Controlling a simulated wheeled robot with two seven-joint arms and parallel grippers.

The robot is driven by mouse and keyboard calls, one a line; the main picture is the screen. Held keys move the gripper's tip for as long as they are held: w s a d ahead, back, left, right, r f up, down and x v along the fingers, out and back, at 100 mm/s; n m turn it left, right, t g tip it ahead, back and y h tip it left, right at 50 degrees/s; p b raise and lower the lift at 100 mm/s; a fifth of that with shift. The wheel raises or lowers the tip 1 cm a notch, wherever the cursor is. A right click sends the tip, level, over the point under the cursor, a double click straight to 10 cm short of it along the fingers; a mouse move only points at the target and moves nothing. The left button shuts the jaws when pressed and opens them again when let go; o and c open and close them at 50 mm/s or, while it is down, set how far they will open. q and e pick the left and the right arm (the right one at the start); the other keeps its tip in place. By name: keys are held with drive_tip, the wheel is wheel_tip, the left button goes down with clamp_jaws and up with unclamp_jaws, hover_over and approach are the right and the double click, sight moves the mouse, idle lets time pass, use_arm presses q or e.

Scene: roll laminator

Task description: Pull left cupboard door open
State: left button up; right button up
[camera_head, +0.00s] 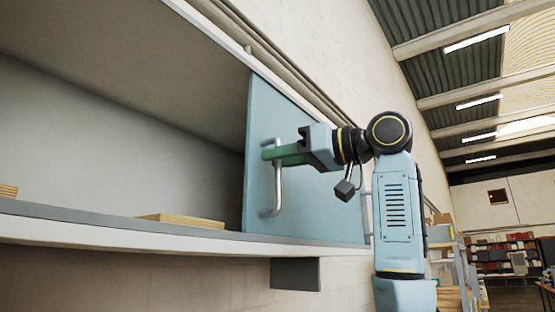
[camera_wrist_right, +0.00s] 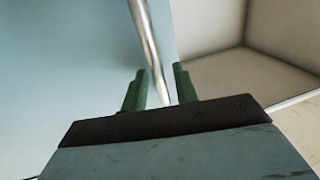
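A light blue cupboard door (camera_head: 315,208) covers the right part of a long wall cupboard. It carries an upright metal bar handle (camera_head: 277,195) near its left edge. My right gripper (camera_head: 268,153) reaches the upper part of this handle from the right with its green fingers. In the right wrist view the handle (camera_wrist_right: 147,35) runs down between the two fingers (camera_wrist_right: 158,80), with gaps visible beside it, so the gripper looks open around the bar. The cupboard left of the door is open, showing its bare interior (camera_head: 110,145). My left gripper is out of view.
Wooden boards (camera_head: 180,219) lie on the cupboard shelf (camera_head: 80,222) left of the door. Part of another bar handle (camera_head: 366,213) shows beside my right arm. A rail (camera_head: 262,48) runs above the door. Shelving (camera_head: 505,255) stands far right.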

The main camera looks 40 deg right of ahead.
drive_tip(key=b+v, duration=0.2)
drive_tip(key=v, duration=1)
drive_tip(key=shift+s+d+b, duration=0.15)
drive_tip(key=shift+s+b, duration=0.15)
drive_tip(key=shift+b, duration=0.05)
